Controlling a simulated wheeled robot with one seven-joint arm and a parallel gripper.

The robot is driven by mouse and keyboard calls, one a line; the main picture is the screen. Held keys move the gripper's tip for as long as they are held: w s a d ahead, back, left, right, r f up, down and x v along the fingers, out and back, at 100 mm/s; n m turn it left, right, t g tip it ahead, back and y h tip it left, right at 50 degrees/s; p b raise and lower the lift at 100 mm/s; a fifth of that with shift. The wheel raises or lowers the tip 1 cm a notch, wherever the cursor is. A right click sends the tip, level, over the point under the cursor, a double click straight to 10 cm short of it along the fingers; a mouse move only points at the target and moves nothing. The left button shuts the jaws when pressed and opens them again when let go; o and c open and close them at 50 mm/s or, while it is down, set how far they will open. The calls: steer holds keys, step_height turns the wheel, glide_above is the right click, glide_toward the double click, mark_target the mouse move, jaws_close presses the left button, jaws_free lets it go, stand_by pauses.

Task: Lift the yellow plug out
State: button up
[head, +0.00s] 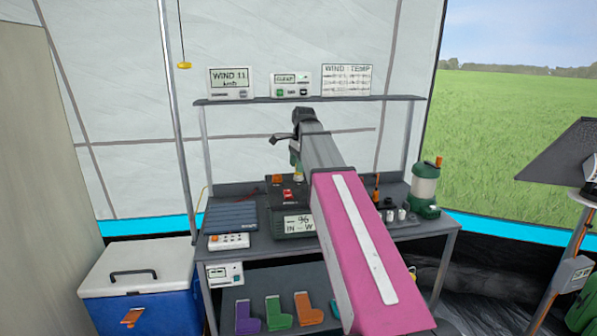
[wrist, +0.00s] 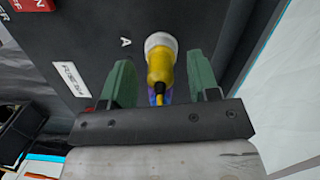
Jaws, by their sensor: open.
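The yellow plug (wrist: 160,68) sits in a round white socket (wrist: 160,40) on the dark power unit, beside a letter A, in the wrist view. A cable runs from it toward my gripper. My gripper (wrist: 161,61) is open, with one green finger on each side of the plug and a visible gap on both sides. In the head view my gripper (head: 296,152) is above the dark power unit (head: 292,222), and my arm hides part of the unit. A small bit of yellow shows just below the fingers.
The unit stands on a grey bench (head: 440,222) with a green lantern (head: 425,188) at right and a blue-grey case (head: 230,218) at left. A shelf (head: 390,98) with displays runs behind my arm. A blue cooler (head: 140,285) stands at lower left.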

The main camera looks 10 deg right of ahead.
steer(key=shift+f, duration=0.3)
steer(key=c, duration=1)
steer(key=shift+r, duration=0.2)
